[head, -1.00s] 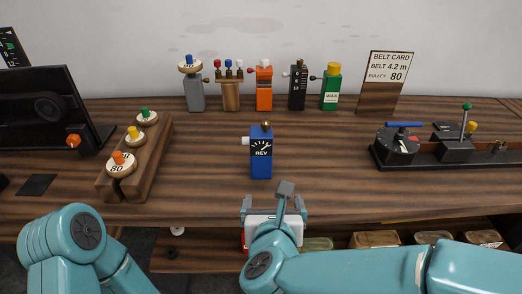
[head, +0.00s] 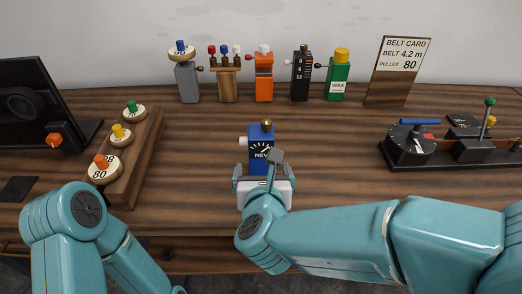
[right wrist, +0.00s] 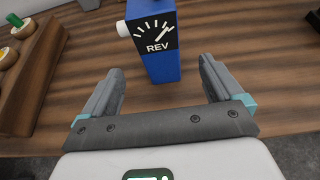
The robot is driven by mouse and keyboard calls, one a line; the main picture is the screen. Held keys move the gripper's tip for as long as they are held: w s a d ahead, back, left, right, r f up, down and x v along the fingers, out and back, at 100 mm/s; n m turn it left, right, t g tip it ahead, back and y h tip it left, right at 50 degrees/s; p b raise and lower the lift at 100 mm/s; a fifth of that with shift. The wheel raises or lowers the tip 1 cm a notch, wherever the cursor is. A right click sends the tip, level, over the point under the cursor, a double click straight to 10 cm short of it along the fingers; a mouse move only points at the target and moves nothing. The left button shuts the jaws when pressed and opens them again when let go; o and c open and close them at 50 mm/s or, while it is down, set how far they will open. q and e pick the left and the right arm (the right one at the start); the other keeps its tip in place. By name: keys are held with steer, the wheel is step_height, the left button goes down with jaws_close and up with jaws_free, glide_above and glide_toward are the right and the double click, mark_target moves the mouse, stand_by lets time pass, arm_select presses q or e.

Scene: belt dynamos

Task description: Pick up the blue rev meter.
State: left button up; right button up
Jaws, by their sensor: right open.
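The blue rev meter (head: 261,139) stands upright on the wooden bench, with a dial face marked REV, a white knob on its left side and a brass cap on top. In the head view its lower part is hidden by my right gripper (head: 264,179). In the right wrist view the rev meter (right wrist: 154,48) stands just beyond the open fingers of my right gripper (right wrist: 159,82), roughly centred between them, with nothing between the fingers. My left arm shows at the lower left, but its gripper is out of view.
A wooden rack (head: 142,160) with several knobbed discs stands left. At the back are a grey device (head: 187,83), an orange one (head: 264,78), a black one (head: 300,80), a green one (head: 338,80) and a belt card (head: 397,75). A black machine (head: 409,153) stands right.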

mark_target(262, 158)
steer(key=x, duration=0.5)
steer(key=p+x, duration=0.2)
steer(key=x, duration=0.3)
steer(key=shift+w, duration=0.4)
steer(key=shift+s, duration=0.15)
steer(key=shift+r, duration=0.1)
steer(key=c, duration=1.5)
steer(key=shift+o, duration=0.2)
steer(key=shift+r, duration=0.65)
step_height(262, 158, up, 19)
steer(key=p, duration=0.4)
steer(key=shift+f, duration=0.2)
